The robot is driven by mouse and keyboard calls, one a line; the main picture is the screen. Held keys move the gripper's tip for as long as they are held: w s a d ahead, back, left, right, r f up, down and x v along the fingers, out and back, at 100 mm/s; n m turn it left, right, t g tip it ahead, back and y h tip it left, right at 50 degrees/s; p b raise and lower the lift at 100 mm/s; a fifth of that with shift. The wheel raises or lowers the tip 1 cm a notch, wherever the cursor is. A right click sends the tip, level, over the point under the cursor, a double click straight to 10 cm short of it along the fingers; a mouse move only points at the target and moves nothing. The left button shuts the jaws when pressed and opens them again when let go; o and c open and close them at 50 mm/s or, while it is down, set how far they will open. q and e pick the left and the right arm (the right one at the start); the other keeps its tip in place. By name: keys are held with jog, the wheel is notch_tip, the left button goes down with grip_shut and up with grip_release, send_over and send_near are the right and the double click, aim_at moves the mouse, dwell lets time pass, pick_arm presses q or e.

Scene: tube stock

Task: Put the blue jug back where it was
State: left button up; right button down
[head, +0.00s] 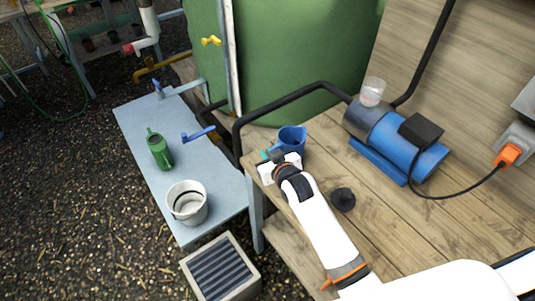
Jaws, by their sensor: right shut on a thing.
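The blue jug (292,139) is at the left edge of the wooden bench (325,133), near the green tank. My right gripper (278,160) is at the jug's near left side, shut on it. My arm hides part of the jug's lower side, so I cannot tell whether its base touches the bench. My left gripper is not in view.
A blue pump (390,137) stands on the bench to the right, with a black pipe running left. A black round cap (342,198) lies near my arm. A lower grey table (146,117) at left holds a green watering can (159,150) and a white bucket (187,203).

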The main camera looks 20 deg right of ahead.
jog(key=c, duration=1.5)
grip_release()
jog(key=shift+r, duration=0.1)
jog(key=v, duration=1.2)
